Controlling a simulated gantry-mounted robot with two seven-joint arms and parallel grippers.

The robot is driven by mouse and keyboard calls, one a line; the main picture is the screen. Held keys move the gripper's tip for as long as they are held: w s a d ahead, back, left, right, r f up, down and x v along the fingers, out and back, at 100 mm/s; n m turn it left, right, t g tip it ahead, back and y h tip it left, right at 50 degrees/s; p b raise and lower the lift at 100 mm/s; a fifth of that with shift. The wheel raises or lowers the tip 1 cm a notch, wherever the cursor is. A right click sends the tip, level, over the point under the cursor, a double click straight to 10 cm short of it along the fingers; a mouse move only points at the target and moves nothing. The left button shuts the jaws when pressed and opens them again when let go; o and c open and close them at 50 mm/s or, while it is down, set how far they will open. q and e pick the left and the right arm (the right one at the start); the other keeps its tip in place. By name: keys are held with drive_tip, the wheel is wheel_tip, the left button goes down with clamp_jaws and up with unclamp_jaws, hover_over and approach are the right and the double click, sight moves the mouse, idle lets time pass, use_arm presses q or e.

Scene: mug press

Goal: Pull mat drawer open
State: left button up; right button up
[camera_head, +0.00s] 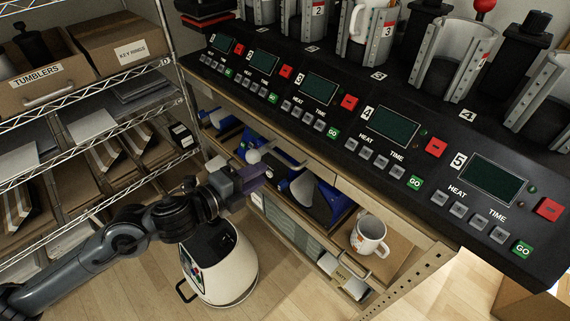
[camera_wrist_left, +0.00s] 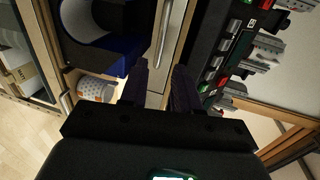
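A pale drawer front (camera_head: 315,165) runs under the press bench, with a bar handle (camera_head: 287,156). In the left wrist view a metal bar handle (camera_wrist_left: 162,35) stands against a light drawer front (camera_wrist_left: 177,30), which looks shut. I cannot read a label naming it the mat drawer. My left gripper (camera_head: 264,180) is in front of the bench, below and left of the handle. In the left wrist view its two dark fingers (camera_wrist_left: 158,88) are apart with nothing seen between them, and the handle lies beyond the tips. My right gripper is not in view.
The press bench (camera_head: 320,115) has several control panels on top. Below are blue-and-black items (camera_head: 330,200) and a white mug (camera_head: 369,235) on a shelf. A white bin (camera_head: 218,265) stands under my left arm. A wire rack (camera_head: 90,150) is at the left.

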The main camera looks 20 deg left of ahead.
sight(284, 162)
use_arm(q)
drive_tip(key=p+x, duration=0.1)
drive_tip(key=x, duration=0.8)
drive_tip(key=shift+w+d+f+p, duration=0.1)
drive_tip(key=shift+w+d+p, duration=0.15)
drive_tip(key=shift+w+p, duration=0.05)
clamp_jaws()
